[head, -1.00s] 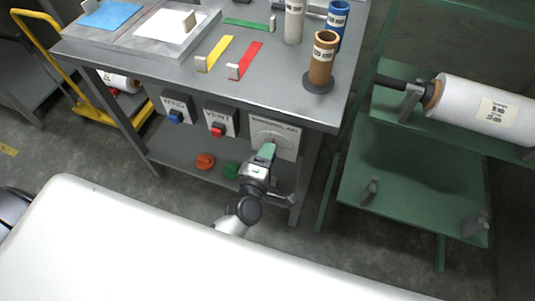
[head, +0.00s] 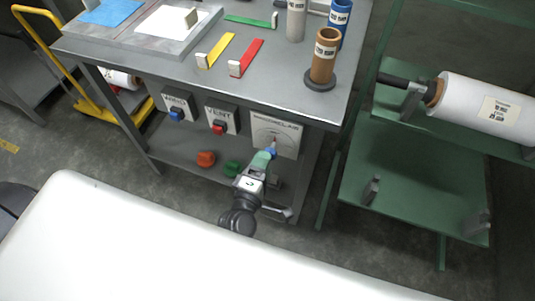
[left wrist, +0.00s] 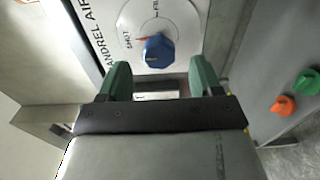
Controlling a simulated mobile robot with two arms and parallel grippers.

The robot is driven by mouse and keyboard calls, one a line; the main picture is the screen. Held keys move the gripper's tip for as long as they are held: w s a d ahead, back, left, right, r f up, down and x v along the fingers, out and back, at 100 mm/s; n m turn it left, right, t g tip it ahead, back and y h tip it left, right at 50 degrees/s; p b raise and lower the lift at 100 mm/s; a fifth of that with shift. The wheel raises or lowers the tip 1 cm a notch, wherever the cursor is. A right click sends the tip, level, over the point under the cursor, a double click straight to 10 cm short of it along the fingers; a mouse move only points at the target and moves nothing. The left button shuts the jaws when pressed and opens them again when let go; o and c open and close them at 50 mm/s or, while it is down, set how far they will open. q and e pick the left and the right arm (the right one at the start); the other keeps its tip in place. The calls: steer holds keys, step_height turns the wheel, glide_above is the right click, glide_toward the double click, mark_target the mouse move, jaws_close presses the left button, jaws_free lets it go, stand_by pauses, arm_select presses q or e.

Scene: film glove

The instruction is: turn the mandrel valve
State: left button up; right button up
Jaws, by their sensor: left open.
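The mandrel valve is a blue knob (left wrist: 157,50) on a round white dial with a red pointer. In the head view the plate (head: 286,146) is on the front of the workbench. My left gripper (left wrist: 161,78) is open, its two green fingers either side of and short of the knob, with a gap between. In the head view the left gripper (head: 266,160) partly covers the knob. My right gripper is out of view.
WIND (head: 177,107) and VENT (head: 219,119) switch boxes are left of the plate. Orange (head: 206,158) and green (head: 232,168) knobs are on the lower shelf. The grey bench top (head: 270,90) overhangs above. A green rack (head: 405,190) with a white roll (head: 480,105) stands right.

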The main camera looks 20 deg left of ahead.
arm_select(q)
steer(key=s, duration=0.6)
steer(key=shift+s, duration=0.35)
steer(key=shift+a, duration=0.1)
steer(key=s+f+m+g+h+p, duration=0.1)
steer(key=s+f+m+g, duration=0.25)
steer(key=f, duration=0.35)
steer(key=s+a+f+m+g+p, duration=0.15)
steer(key=f+m, duration=0.25)
steer(key=f, duration=0.4)
steer(key=s+f+m+g+h, duration=0.1)
steer(key=s+f+m+g, duration=0.25)
steer(key=f, duration=0.35)
steer(key=s+a+f+m+g+y+p, duration=0.1)
steer(key=s+a+f+m+g, duration=0.3)
steer(key=s, duration=0.5)
steer(key=s+a+f+m+g+y+p, duration=0.1)
steer(key=s+a+f+m+g, duration=0.3)
steer(key=s+f, duration=0.4)
steer(key=shift+s+f+m+y, duration=0.2)
steer(key=shift+s+m+y, duration=0.1)
steer(key=shift+s+m, duration=0.5)
steer(key=shift+g, duration=0.25)
